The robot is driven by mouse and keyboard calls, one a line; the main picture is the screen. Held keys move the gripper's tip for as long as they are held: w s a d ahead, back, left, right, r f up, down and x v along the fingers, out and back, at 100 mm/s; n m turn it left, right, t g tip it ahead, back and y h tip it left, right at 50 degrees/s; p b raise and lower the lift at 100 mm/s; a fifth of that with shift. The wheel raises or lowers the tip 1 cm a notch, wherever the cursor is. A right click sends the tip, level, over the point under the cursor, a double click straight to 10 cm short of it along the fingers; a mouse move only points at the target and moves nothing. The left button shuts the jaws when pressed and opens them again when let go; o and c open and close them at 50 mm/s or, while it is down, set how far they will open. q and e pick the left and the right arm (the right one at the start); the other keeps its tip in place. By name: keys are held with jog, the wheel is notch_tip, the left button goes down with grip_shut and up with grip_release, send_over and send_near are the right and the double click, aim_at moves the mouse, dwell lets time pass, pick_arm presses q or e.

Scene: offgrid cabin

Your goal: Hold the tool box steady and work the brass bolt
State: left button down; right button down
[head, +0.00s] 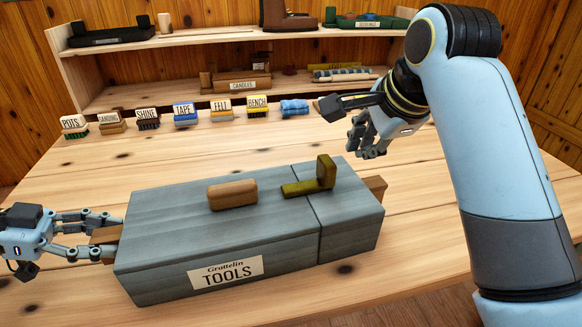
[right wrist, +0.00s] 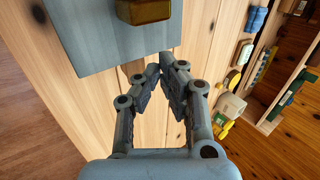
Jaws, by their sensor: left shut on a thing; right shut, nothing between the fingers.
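The grey tool box (head: 190,247) with a "Grattelin TOOLS" label lies on the wooden table. A brown wooden knob (head: 232,194) is on its top. The brass bolt (head: 300,187), with an upright handle at its right end, lies on the top near a seam toward the right. My left gripper (head: 108,236) is shut on the wooden handle (head: 104,240) at the box's left end. My right gripper (head: 367,152) is shut and empty, behind and above the bolt, apart from it. The right wrist view shows its fingertips (right wrist: 168,62) near the box (right wrist: 110,50) and part of the bolt (right wrist: 145,10).
Several labelled brushes and blocks stand in a row at the table's back, such as the one marked TAPE (head: 185,115). A wooden shelf (head: 125,95) with trays and boxes stands behind them. The table (head: 80,185) is clear around the box.

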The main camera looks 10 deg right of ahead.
pick_arm(q)
jog(key=shift+s+a+f, duration=0.1)
jog(key=shift+f, duration=0.2)
pick_arm(e)
jog(key=shift+r, duration=2.75)
